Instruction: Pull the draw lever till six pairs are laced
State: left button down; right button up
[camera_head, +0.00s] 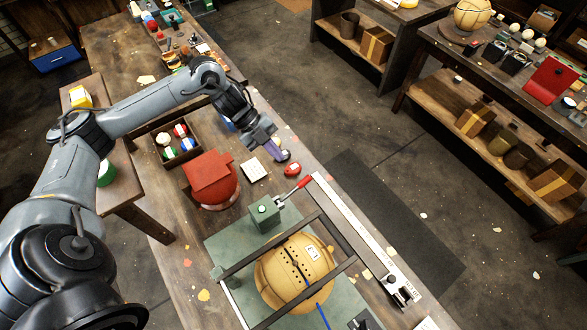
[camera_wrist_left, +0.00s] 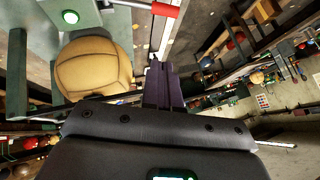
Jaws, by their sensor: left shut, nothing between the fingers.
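The draw lever has a red handle (camera_head: 298,188) on a metal arm beside a green box (camera_head: 262,214) with a round light on its top. My right gripper is out of view.
A red domed object (camera_head: 211,178), a white card (camera_head: 253,170) and a small red item (camera_head: 292,169) lie near the lever. A divided box (camera_head: 176,144) of coloured spools stands behind. A pale rail (camera_head: 352,230) runs along the bench's right edge. Shelves stand right, across open floor.

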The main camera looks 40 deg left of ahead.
pick_arm(q)
jog(key=p, duration=0.2)
send_over(297, 187)
notch_tip(297, 187, down, 8)
jog(key=shift+r, duration=0.15)
jog(key=shift+w+a+f, duration=0.15)
jog(key=shift+w+f, duration=0.05)
jog(key=shift+f, duration=0.3)
jog(key=shift+w+a+f, duration=0.15)
jog(key=shift+w+f, duration=0.05)
jog(key=shift+f, duration=0.3)
jog(key=shift+w+a+f, duration=0.15)
jog(key=shift+w+f, duration=0.2)
jog(key=shift+f, duration=0.45)
